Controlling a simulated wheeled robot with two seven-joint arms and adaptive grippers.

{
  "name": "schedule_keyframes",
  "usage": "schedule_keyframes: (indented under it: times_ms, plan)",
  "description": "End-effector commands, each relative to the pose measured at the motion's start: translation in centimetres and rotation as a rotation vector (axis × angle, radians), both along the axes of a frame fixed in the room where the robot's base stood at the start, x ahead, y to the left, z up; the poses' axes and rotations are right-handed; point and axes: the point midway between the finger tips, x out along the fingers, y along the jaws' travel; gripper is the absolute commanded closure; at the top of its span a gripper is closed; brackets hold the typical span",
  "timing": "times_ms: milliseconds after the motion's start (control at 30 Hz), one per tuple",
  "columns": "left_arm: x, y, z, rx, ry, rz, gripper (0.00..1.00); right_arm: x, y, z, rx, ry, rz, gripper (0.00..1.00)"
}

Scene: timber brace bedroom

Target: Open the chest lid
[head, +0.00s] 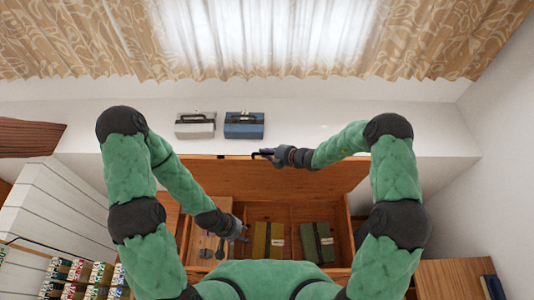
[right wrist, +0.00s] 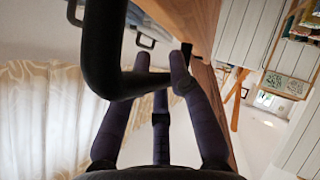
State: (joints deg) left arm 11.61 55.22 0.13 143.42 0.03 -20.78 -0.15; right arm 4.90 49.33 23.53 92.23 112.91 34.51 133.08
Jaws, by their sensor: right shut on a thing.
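The wooden chest (head: 345,228) stands in front of me with its lid (head: 260,180) raised, so the divided inside shows. My right gripper (head: 268,153) is at the lid's upper edge, shut on the black lid handle (head: 259,154). In the right wrist view the thick black handle (right wrist: 100,60) passes by the fingers (right wrist: 160,70), beside the lid's wooden edge (right wrist: 192,25). My left gripper (head: 242,230) is low over the left part of the chest; its fingers are too small to read.
Inside the chest lie a brown box (head: 268,240) and a green box (head: 317,242). A white case (head: 195,125) and a blue case (head: 244,125) rest on the ledge behind the lid. Curtains (head: 80,40) hang beyond. A white slatted panel (head: 50,215) stands at left, a wooden cabinet (head: 455,280) at right.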

Motion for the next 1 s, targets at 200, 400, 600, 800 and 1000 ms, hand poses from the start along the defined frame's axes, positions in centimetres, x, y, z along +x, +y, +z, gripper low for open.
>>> schedule_keyframes:
  times_ms: [200,400,600,800,1000]
  plan:
    - [-0.05,0.0,0.07,0.0,0.001,0.0,0.6,-0.39,-0.05,-0.62,-0.006,0.015,0.001,1.0]
    - [-0.05,-0.01,0.06,0.0,0.001,0.0,0.6,-0.44,-0.06,-0.69,-0.007,0.016,0.0,1.0]
    - [-0.03,0.0,0.06,0.0,0.001,0.0,0.6,-0.43,-0.04,-0.64,-0.006,0.016,0.001,0.68]
    - [-0.01,0.0,0.09,0.0,0.0,0.0,0.6,-0.29,-0.01,-0.43,-0.003,0.011,0.001,0.68]
    - [0.0,0.0,0.09,0.0,0.0,0.0,0.6,-0.64,-0.78,0.2,-0.003,0.01,-0.001,0.68]
